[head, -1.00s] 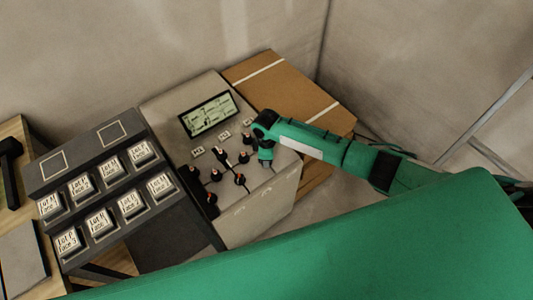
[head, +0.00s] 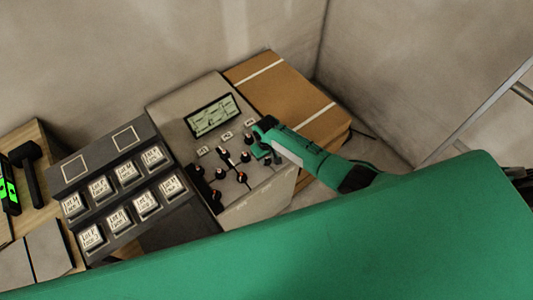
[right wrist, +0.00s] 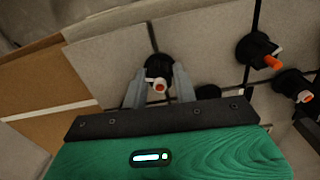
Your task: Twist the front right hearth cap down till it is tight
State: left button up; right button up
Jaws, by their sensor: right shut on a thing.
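The grey tile hearth block (head: 262,206) shows in the head view with several black caps with orange tips on its joints. My right gripper (head: 263,153) is over the right side of the hearth. In the right wrist view its two grey fingers (right wrist: 158,88) are shut around a black cap (right wrist: 158,66) with a white and orange top, which sits on a dark joint between pale tiles. In the head view the gripper largely hides this cap, and I cannot tell there how far down it is. My left gripper is not in view.
More caps stand nearby in the right wrist view, one (right wrist: 258,48) at upper right and one (right wrist: 294,84) below it. A screen (head: 212,116) lies on the hearth's back part. Brown boxes (head: 285,98) stand to the right, a dark rack of labelled boxes (head: 122,137) to the left.

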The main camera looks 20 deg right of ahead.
jog(key=m+p, duration=0.1)
jog(key=m, duration=0.2)
jog(key=shift+a+r, duration=0.1)
jog(key=shift+r, duration=0.05)
jog(key=m+p, duration=0.2)
jog(key=m, duration=0.1)
jog(key=shift+m, duration=0.3)
jog(key=m+p, duration=0.1)
jog(key=m, duration=0.1)
jog(key=shift+m, duration=0.3)
jog(key=m, duration=0.3)
jog(key=shift+m+p, duration=0.3)
jog(key=shift+p, duration=0.05)
jog(key=m, duration=0.2)
jog(key=shift+w+m, duration=0.1)
jog(key=shift+m, duration=0.3)
jog(key=m, duration=0.3)
jog(key=shift+m, duration=0.3)
jog(key=m, duration=0.5)
jog(key=shift+m, duration=0.4)
jog(key=shift+d, duration=0.2)
